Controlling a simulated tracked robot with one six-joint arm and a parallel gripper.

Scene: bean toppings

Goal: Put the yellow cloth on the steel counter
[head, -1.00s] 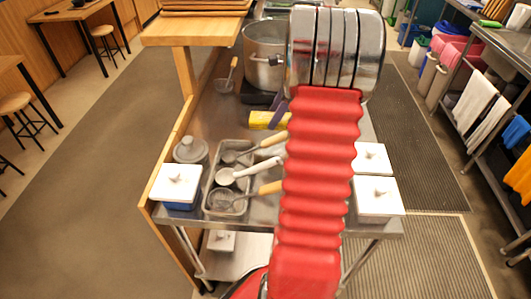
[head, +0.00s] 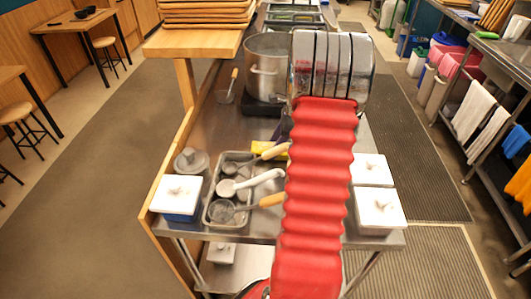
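A small yellow piece (head: 262,148), seemingly the yellow cloth, shows on the steel counter (head: 228,128), just behind the ladle tray and left of my red arm. Its right part is hidden by the arm and a ladle handle. A second cloth, yellow-orange (head: 519,184), hangs at the right edge on the rail of another steel bench. My arm reaches away from the camera over the counter. My gripper is hidden behind the arm's chrome end, so I cannot see whether it touches or holds anything.
A tray (head: 209,213) of ladles stands at the counter's front, with a white-lidded box (head: 178,194) on its left and white-lidded boxes (head: 377,207) on its right. A large steel pot (head: 267,72) stands farther back. Some bare steel shows between pot and tray.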

